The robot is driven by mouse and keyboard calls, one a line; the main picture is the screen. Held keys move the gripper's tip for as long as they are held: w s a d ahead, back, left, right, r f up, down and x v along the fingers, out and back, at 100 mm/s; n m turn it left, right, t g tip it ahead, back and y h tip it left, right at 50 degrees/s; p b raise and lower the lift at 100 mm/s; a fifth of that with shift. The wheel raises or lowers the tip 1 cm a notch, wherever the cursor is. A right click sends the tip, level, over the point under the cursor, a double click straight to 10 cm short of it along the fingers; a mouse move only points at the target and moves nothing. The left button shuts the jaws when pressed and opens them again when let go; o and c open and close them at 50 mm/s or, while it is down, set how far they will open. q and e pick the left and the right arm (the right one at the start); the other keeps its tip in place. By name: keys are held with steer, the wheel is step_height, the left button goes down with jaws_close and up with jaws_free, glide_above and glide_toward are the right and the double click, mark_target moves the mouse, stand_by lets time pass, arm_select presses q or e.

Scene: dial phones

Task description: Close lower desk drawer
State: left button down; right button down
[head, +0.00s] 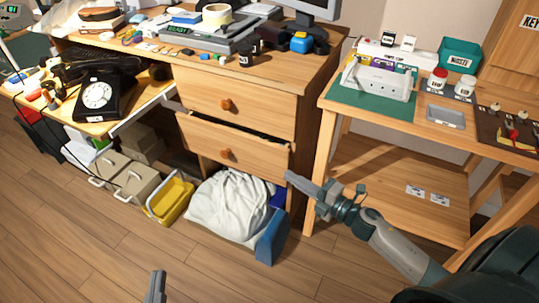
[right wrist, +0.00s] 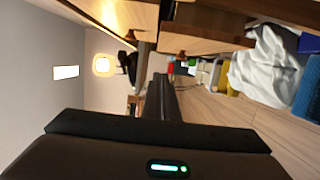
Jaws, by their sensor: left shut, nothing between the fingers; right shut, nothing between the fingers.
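The lower desk drawer (head: 256,157) stands partly open, its front pulled out from the desk with dark contents showing along its top edge. It has a round brown knob (head: 226,154). My right gripper (head: 291,176) is shut and empty, just right of the drawer front's right end and slightly lower. I cannot tell whether it touches the drawer. In the right wrist view its shut fingers (right wrist: 162,92) point towards the room, with the lower drawer's front (right wrist: 205,44) above them. My left gripper (head: 156,284) is at the bottom of the head view, shut and empty, far from the drawer.
The upper drawer (head: 245,103) looks shut. A white sack (head: 228,207), a blue bin (head: 272,238) and a yellow crate (head: 170,200) stand below the desk. A wooden workbench (head: 325,135) stands at the right. The floor in front is clear.

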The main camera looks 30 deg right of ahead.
mark_target(280, 147)
steer(key=shift+w, duration=0.1)
